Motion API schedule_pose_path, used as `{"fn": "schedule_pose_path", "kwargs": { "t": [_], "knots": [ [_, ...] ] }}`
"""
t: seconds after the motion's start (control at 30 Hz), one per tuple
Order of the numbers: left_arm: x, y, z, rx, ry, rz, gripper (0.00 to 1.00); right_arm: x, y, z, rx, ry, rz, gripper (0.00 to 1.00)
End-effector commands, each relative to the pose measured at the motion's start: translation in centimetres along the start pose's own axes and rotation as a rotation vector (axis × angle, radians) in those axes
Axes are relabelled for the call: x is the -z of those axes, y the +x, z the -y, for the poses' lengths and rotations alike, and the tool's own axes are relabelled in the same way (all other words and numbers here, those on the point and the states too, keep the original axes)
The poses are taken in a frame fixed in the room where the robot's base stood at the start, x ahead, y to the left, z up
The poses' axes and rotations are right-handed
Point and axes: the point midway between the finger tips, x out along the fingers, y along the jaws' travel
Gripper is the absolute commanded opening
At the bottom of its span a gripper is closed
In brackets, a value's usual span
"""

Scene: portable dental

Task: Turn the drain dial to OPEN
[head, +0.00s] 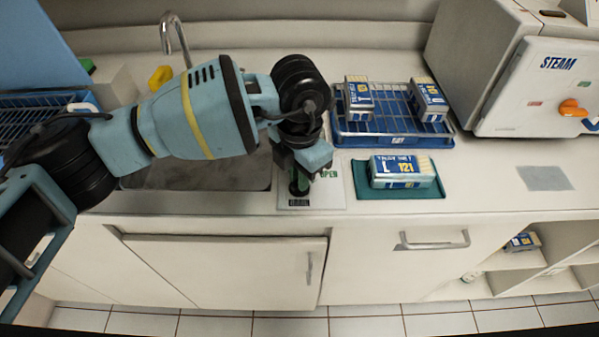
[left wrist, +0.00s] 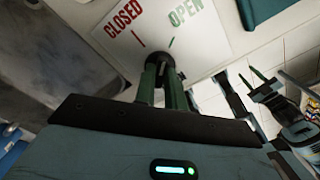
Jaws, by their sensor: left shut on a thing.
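The drain dial (left wrist: 158,62) is a dark round knob on a white plate (left wrist: 205,45), with CLOSED in red on the left and OPEN in green on the right. My left gripper (left wrist: 164,78) has its green fingers shut on the dial. The fingers hide much of it, and I cannot tell where its pointer stands. In the head view my left gripper (head: 300,180) reaches down over the plate (head: 325,197), with OPEN showing beside it. My right gripper (left wrist: 253,79) shows in the left wrist view, its green fingers apart and empty; it is not in the head view.
A sink (head: 200,176) lies left of the plate. To the right, a teal mat (head: 362,180) bears a blue-and-white box (head: 402,171). Behind it, a blue tray (head: 395,138) holds two more boxes. A white steam unit (head: 530,88) stands at far right. The counter's front right is mostly clear.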

Motion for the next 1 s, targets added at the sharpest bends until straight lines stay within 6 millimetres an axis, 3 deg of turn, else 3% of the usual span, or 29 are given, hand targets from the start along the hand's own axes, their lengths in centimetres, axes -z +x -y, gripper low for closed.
{"fn": "schedule_pose_path", "kwargs": {
  "t": [0.4,0.93,0.97,1.0],
  "knots": [
    [-0.01,-0.09,-0.05,-0.001,0.180,0.001,0.00,-0.34,0.11,0.02,0.001,0.000,0.006,0.36],
    [-0.02,-0.10,-0.03,-0.002,0.203,0.001,0.00,-0.28,0.11,0.03,0.001,0.000,0.005,0.36],
    [-0.02,-0.11,-0.04,-0.002,0.203,0.001,0.14,-0.28,0.11,0.03,0.001,0.000,0.005,0.36],
    [-0.02,-0.10,-0.03,-0.002,0.203,0.001,0.20,-0.27,0.11,0.03,0.001,0.001,0.005,0.36]
  ]
}}
